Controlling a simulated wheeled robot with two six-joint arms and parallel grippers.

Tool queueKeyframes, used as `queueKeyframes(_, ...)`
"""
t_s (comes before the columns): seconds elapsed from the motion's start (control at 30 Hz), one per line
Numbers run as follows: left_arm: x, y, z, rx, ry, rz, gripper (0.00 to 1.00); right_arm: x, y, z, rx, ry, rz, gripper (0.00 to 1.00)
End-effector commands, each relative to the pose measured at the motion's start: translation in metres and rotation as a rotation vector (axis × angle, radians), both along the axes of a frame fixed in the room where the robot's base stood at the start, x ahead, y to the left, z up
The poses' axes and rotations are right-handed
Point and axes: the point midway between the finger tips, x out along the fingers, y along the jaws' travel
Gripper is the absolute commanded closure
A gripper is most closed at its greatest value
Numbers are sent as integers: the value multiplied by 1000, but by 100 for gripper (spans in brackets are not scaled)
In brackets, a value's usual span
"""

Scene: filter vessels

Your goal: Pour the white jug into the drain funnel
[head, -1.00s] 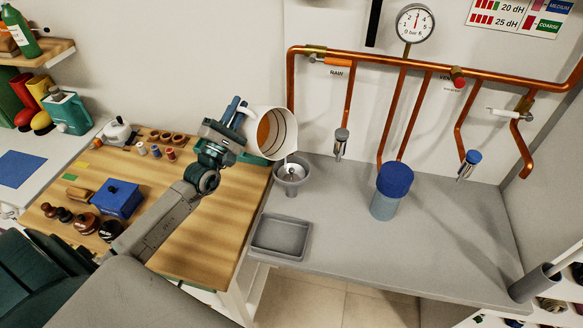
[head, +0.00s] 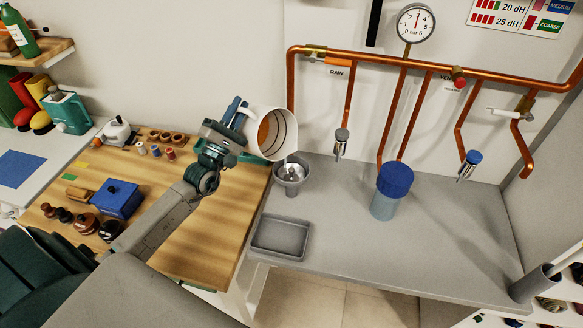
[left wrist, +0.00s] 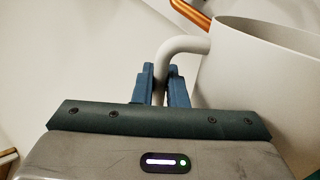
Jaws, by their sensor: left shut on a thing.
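The white jug (head: 283,133) is tipped on its side above the drain funnel, its open mouth facing right and toward the camera. Orange-brown shows inside it. The grey drain funnel (head: 291,173) stands on the grey counter just below the jug's lower rim. A thin pale streak shows between the rim and the funnel. My left gripper (head: 236,116) is shut on the jug's handle. In the left wrist view its fingers (left wrist: 166,85) close around the handle, and the jug's wall (left wrist: 255,85) is at the right. My right gripper is not in view.
A grey tray (head: 281,237) lies in front of the funnel. A blue-capped vessel (head: 392,190) stands to the right on the counter (head: 440,240). Copper pipes (head: 440,69) with taps run along the wall. A blue box (head: 117,199) sits on the wooden bench (head: 200,245).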

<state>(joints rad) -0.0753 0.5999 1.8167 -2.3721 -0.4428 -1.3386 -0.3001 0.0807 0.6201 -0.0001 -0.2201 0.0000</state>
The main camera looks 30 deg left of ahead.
Motion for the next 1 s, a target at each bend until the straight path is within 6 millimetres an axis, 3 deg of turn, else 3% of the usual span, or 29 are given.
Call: queueKeyframes(1.0, -6, -5, 2, 26, -10, 2, 100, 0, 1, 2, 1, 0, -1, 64)
